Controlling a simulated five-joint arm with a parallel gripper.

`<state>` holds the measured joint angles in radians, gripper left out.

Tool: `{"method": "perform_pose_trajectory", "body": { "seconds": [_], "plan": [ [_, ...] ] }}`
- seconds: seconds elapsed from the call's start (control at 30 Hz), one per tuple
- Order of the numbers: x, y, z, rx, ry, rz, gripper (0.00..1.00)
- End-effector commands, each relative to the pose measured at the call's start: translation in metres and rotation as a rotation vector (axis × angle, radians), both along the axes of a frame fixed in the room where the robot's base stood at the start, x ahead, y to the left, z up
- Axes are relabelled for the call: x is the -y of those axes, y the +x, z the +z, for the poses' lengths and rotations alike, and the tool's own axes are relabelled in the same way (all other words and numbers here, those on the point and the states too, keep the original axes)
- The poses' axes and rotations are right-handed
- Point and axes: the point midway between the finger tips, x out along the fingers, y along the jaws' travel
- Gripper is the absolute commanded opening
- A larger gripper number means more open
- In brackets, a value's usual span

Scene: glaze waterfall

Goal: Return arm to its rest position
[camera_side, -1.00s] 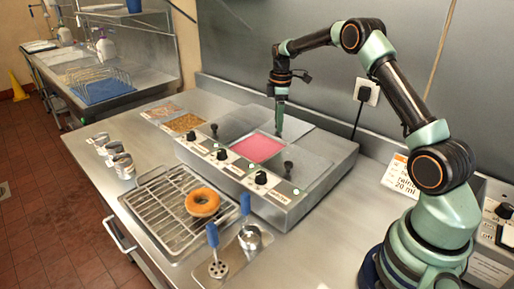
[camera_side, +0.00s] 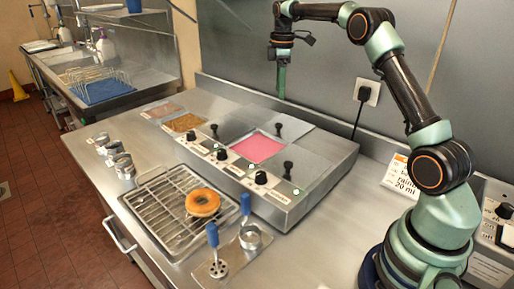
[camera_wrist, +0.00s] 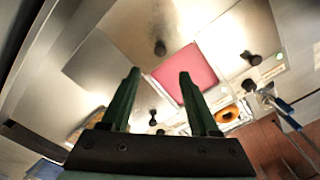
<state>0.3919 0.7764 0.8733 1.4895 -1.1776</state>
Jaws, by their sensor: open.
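My gripper (camera_side: 281,82) hangs in the air above the back of the glaze warmer, its green fingers pointing down. In the wrist view my gripper (camera_wrist: 158,92) shows two green fingers standing apart with nothing between them. The glaze warmer (camera_side: 318,188) has an open well of pink glaze (camera_side: 257,148), which also shows beyond the fingers in the wrist view (camera_wrist: 187,72). A ring doughnut (camera_side: 202,203) lies on the wire rack (camera_side: 165,222), apart from my gripper. The doughnut shows in the wrist view too (camera_wrist: 227,114).
Two blue-handled tools (camera_side: 213,236) lie at the counter's front on a tray (camera_side: 230,255). Metal cups (camera_side: 122,165) stand at the left edge. Shallow topping pans (camera_side: 183,122) sit left of the warmer. A wall outlet with a cord (camera_side: 367,92) and a label card (camera_side: 398,172) are at the right.

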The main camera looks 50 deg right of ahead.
Motion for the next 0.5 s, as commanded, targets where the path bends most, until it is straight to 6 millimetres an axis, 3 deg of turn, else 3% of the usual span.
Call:
{"method": "perform_pose_trajectory", "body": {
  "seconds": [0.5],
  "plan": [
    [-0.002, -0.0006, 0.0112, 0.003, -0.001, -0.004, 0.61]
  ]
}}
